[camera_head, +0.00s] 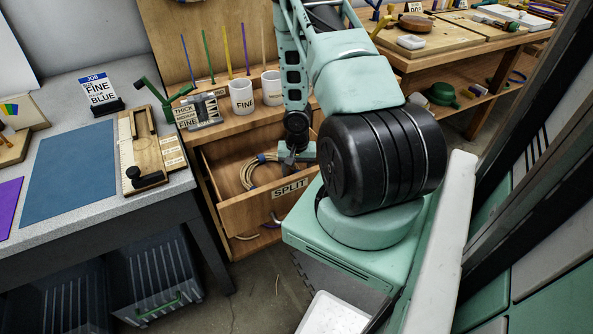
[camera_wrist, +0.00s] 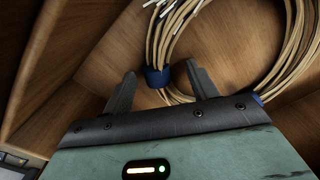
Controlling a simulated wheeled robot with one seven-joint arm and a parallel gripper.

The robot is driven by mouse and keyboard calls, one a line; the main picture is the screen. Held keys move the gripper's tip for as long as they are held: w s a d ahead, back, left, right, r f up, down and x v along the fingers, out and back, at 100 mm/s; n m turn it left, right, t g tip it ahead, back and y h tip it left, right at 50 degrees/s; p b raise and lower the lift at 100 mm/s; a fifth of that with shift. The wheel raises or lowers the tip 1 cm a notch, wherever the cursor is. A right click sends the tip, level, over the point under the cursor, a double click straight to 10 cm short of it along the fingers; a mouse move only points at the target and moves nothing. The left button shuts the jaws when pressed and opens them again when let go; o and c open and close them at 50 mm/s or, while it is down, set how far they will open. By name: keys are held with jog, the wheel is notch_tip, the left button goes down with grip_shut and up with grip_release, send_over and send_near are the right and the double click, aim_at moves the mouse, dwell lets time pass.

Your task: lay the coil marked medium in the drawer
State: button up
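A coil of pale cane (camera_head: 262,172) lies inside the open drawer (camera_head: 240,215), whose front is labelled SPLIT. In the wrist view the coil (camera_wrist: 290,70) has blue ties, and no size mark on it is readable. My gripper (camera_head: 297,152) is at the right part of the drawer, by the coil's right side. In the wrist view my gripper (camera_wrist: 160,72) has its fingers apart, with one blue tie (camera_wrist: 157,77) between them. I cannot tell whether the fingers touch it. Part of the coil is cut off by the wrist view's edge.
A block labelled THICK, MEDIUM and FINE (camera_head: 197,112) and white cups (camera_head: 241,96) stand above the drawer. A job card (camera_head: 98,92) reading FINE, BLUE stands on the grey table, beside a blue mat (camera_head: 75,170) and a wooden gauge board (camera_head: 150,150). Dark crates (camera_head: 155,275) sit below.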

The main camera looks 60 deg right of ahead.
notch_tip(320, 180, up, 17)
jog(key=p, duration=0.4)
jog(key=shift+d+r+p, duration=0.2)
jog(key=shift+p, duration=0.1)
dwell(0.5)
